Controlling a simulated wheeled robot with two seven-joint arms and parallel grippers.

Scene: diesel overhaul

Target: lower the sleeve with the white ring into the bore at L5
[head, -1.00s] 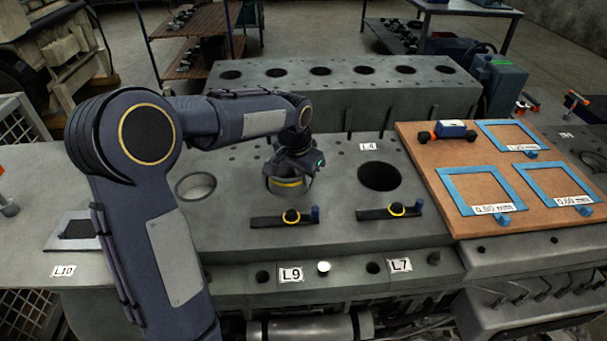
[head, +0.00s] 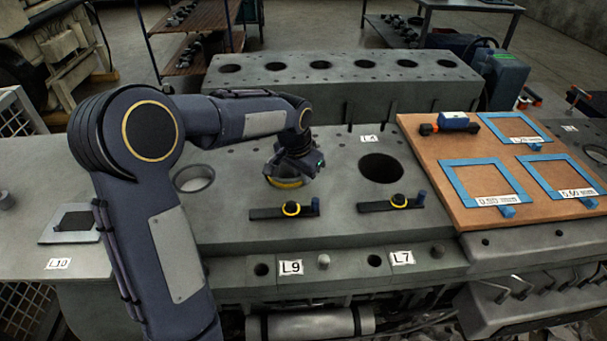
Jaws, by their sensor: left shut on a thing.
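My left gripper (head: 294,166) is shut on a grey sleeve (head: 284,177) over the engine block's deck, between two other bores. The sleeve is upright, and its lower part seems sunk into the bore below it. A yellow band shows on it; I see no white ring. The gripper hides much of the sleeve and of that bore. I cannot read an L5 label; the arm may hide it. The dark bore (head: 381,168) near the L4 label (head: 369,139) is empty. My right gripper is not in view.
Two black bars with yellow rings, one at left (head: 267,213) and one at right (head: 374,207), lie in front of the bores. A pale-rimmed bore (head: 207,178) is left of the sleeve. A wooden board (head: 455,183) with blue frames lies at right.

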